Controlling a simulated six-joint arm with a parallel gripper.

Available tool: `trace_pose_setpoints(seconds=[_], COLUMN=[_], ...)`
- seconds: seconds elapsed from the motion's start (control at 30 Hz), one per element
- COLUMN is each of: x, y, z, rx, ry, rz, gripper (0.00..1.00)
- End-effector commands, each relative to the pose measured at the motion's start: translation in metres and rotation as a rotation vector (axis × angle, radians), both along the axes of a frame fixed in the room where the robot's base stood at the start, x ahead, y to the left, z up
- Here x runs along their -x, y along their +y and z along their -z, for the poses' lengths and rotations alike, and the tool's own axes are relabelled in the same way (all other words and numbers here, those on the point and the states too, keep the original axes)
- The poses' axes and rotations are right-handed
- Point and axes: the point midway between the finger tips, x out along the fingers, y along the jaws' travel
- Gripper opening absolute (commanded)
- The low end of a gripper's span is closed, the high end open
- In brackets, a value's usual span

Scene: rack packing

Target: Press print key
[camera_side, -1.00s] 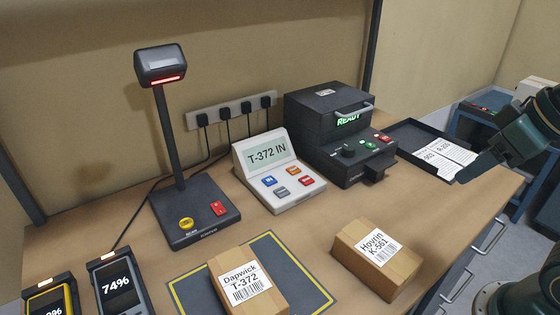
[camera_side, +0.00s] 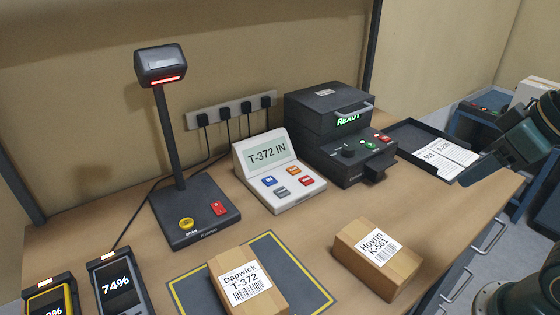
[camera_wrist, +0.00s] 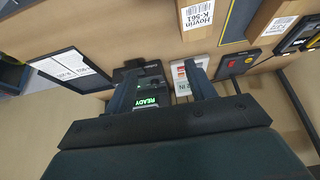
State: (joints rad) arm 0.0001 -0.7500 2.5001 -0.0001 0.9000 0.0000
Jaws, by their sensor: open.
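The black label printer (camera_side: 325,115) stands at the back of the bench with a green READY display. In the wrist view the printer shows between the fingers, partly covered.
A dark tray (camera_side: 408,133) with printed labels lies right of the printer. A scanner on a post (camera_side: 170,135) stands left. Two cardboard boxes, T-372 (camera_side: 275,290) on the yellow-edged mat (camera_side: 313,290) and K-561 (camera_side: 352,262), sit in front. Handheld devices are at front left.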

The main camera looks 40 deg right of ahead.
Motion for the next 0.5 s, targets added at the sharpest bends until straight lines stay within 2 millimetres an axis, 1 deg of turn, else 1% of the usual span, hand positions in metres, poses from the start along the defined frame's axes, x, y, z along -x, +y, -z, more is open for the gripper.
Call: trace_pose_setpoints(seconds=[0.2, 0.23, 0.37, 0.4, 0.47, 0.5], x=[-0.0001, -0.0001, -0.0001, 0.0000, 0.0000, 0.0000], y=[0.0000, 0.0000, 0.0000, 0.0000, 0.0000, 0.0000], z=[0.0000, 0.0000, 0.0000, 0.0000, 0.0000, 0.0000], rx=[0.000, 0.000, 0.000, 0.000, 0.000, 0.000], ry=[0.000, 0.000, 0.000, 0.000, 0.000, 0.000], rz=[0.000, 0.000, 0.000, 0.000, 0.000, 0.000], gripper=[0.55, 0.53, 0.28, 0.20, 0.08, 0.00])
